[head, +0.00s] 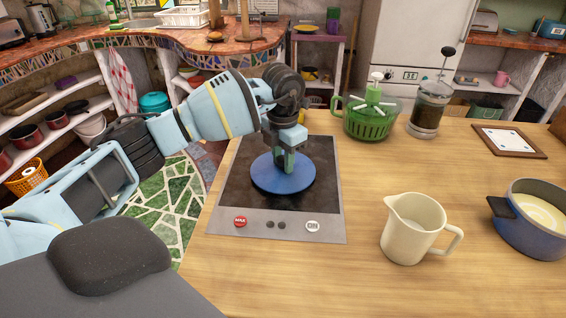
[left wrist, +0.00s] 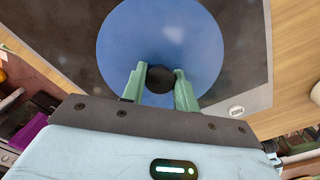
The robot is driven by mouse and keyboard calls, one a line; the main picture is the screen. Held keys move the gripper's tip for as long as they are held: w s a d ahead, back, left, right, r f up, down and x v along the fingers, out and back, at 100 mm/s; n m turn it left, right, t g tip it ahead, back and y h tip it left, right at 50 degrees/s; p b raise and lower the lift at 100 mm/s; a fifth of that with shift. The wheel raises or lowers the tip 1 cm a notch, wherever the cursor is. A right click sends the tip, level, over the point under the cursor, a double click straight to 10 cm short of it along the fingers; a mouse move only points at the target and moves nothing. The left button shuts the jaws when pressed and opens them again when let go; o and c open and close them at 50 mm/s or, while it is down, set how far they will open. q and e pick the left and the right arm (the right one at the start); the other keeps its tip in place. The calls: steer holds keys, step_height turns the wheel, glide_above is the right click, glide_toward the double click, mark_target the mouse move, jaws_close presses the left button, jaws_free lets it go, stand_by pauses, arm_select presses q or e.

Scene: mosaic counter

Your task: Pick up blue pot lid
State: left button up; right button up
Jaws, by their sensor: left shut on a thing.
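The blue pot lid (head: 272,182) is a round blue disc over the black cooktop (head: 236,194) on the wooden counter. In the left wrist view the lid (left wrist: 160,40) fills the upper middle, with its dark round knob (left wrist: 160,79) between the fingers. My left gripper (head: 287,165) comes down from above and is shut on the knob; its green fingers (left wrist: 159,88) are on both sides of it. I cannot tell whether the lid touches the cooktop. The blue pot (head: 529,232) stands uncovered at the right, with pale yellow contents. My right gripper is not in view.
A cream pitcher (head: 412,232) stands between the cooktop and the pot. A green salad spinner (head: 369,116), a French press (head: 429,106) and a framed white tile (head: 509,141) are along the back. The counter's middle right is clear.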

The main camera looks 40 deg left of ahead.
arm_select(q)
steer(key=shift+r, duration=0.7)
steer(key=shift+d+r, duration=0.15)
steer(key=shift+r, duration=0.4)
steer(key=shift+d+r, duration=0.15)
steer(key=shift+r, duration=0.35)
steer(key=d, duration=0.4)
steer(key=d+b, duration=0.1)
steer(key=d, duration=0.4)
steer(key=s+d+r, duration=0.1)
steer(key=d, duration=0.4)
steer(key=shift+d, duration=0.15)
steer(key=shift+d+r, duration=0.15)
steer(key=shift+d, duration=0.45)
